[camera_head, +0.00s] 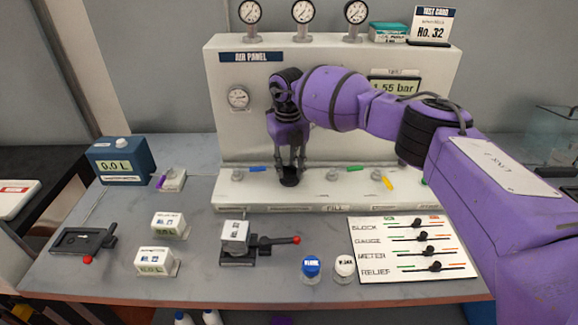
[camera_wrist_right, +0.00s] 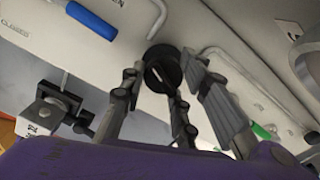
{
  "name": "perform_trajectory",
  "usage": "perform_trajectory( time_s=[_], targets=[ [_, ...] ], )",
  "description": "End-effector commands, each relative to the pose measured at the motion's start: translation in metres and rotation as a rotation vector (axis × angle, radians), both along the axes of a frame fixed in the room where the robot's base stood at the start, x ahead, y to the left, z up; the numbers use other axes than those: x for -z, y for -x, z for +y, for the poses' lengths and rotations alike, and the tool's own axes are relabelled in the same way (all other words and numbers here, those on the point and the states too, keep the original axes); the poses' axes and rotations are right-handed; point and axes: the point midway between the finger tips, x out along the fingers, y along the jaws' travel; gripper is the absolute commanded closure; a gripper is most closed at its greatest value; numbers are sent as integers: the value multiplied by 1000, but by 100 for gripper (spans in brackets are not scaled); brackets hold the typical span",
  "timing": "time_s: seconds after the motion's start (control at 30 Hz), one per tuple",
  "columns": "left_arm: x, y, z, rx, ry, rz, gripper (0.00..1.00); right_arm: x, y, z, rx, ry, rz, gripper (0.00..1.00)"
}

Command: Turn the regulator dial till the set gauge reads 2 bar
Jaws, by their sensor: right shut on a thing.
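The black regulator dial (camera_head: 289,181) sits on the white ledge at the foot of the air panel (camera_head: 340,130). My right gripper (camera_head: 290,167) points down at it with its fingers closed around the dial. In the right wrist view the dial (camera_wrist_right: 163,72) shows between the fingers (camera_wrist_right: 161,82), with a pale line across its face. A digital display (camera_head: 394,87) on the panel reads about 1.55 bar, partly covered by my arm. My left gripper is out of view.
Blue (camera_head: 258,169), green (camera_head: 356,169) and yellow (camera_head: 388,183) valve handles lie along the ledge near the dial. Three gauges (camera_head: 302,12) stand on top.

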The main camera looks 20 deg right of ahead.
Motion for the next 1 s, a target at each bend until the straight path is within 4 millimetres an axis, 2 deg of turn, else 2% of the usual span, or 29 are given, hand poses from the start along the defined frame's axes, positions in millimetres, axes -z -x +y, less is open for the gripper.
perform_trajectory(
  time_s=[0.03, 0.23, 0.27, 0.33, 1.0],
  targets=[
    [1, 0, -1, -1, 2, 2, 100, 6, 4, 8, -9, -12, 11, 98],
    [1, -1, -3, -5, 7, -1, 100, 6, 3, 8, -11, -12, 10, 98],
    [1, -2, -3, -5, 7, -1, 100, 6, 3, 8, -11, -12, 10, 68],
    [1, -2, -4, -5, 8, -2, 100, 6, 3, 8, -11, -12, 10, 59],
    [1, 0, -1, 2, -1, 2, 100, -3, 0, 3, -4, -6, 2, 59]
  ],
)
